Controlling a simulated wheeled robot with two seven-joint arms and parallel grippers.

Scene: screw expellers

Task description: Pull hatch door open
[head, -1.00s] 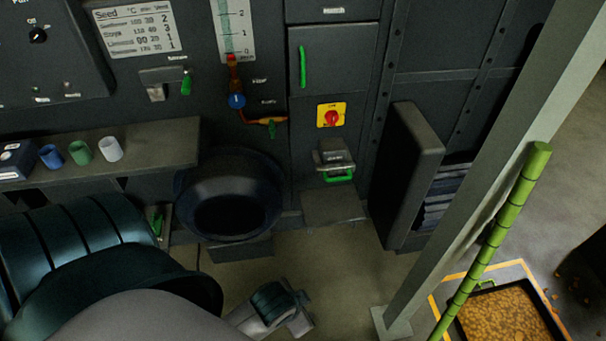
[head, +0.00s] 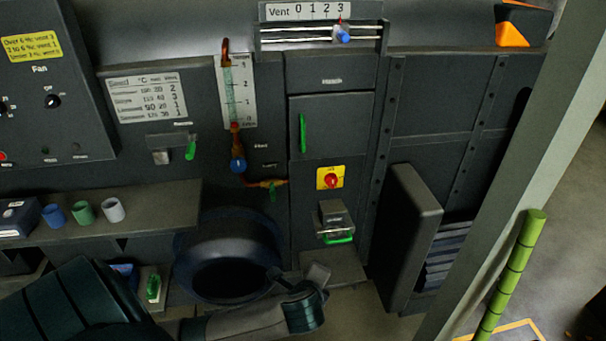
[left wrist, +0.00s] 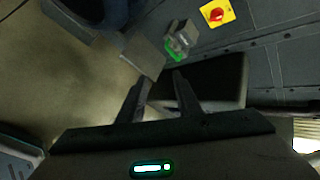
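The hatch door (head: 340,130) is a dark grey panel in the machine front, flush and shut in the head view. A green vertical handle (head: 303,133) is on its left side. The small label above it is hard to read. My left gripper (head: 297,276) is well below the door, low in front of the machine and apart from the handle. In the left wrist view its two fingers (left wrist: 160,78) are spread with nothing between them. The hatch handle does not show in that view. My right gripper is not in view.
A red and yellow switch (head: 330,178) and a small box with a green handle (head: 336,222) sit below the door. A dark round opening (head: 232,270) is left of them. A thick panel (head: 408,235) juts out at right, near a grey post (head: 520,160).

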